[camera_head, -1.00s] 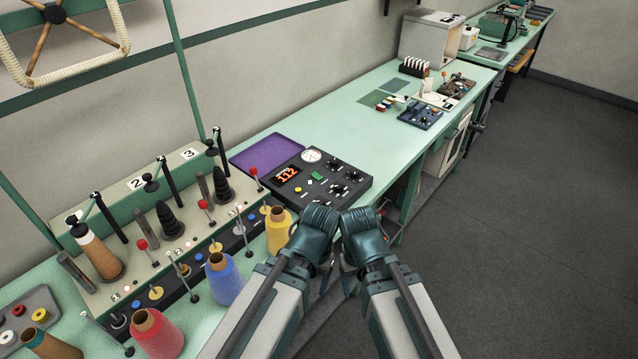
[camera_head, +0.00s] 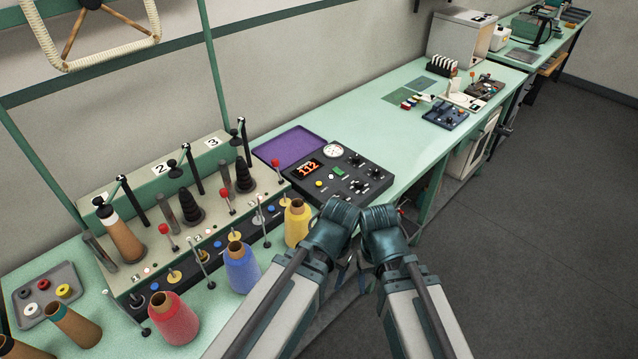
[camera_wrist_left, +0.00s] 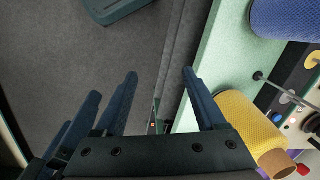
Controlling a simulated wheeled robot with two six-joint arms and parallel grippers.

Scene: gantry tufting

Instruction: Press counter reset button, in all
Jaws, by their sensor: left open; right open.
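The dark control panel (camera_head: 340,175) lies on the green bench in the head view, with a red lit counter display (camera_head: 307,168) that seems to read 112. It carries a yellow button (camera_head: 319,183), a green part (camera_head: 338,171), a round white gauge (camera_head: 332,150) and several black knobs. Its labels are too small to read, so I cannot tell which button is the counter reset. My left gripper (camera_wrist_left: 160,95) is open and empty in the left wrist view, beside the bench edge. My right gripper (camera_head: 362,262) is largely hidden under its wrist, in front of the panel, touching nothing visible.
A purple tray (camera_head: 289,147) lies behind the panel. The yellow cone (camera_head: 298,222), blue cone (camera_head: 241,268) and red cone (camera_head: 173,318) stand along the front of the thread rack (camera_head: 150,180). Bare bench (camera_head: 375,115) extends beyond the panel. Open floor (camera_head: 540,220) is to the right.

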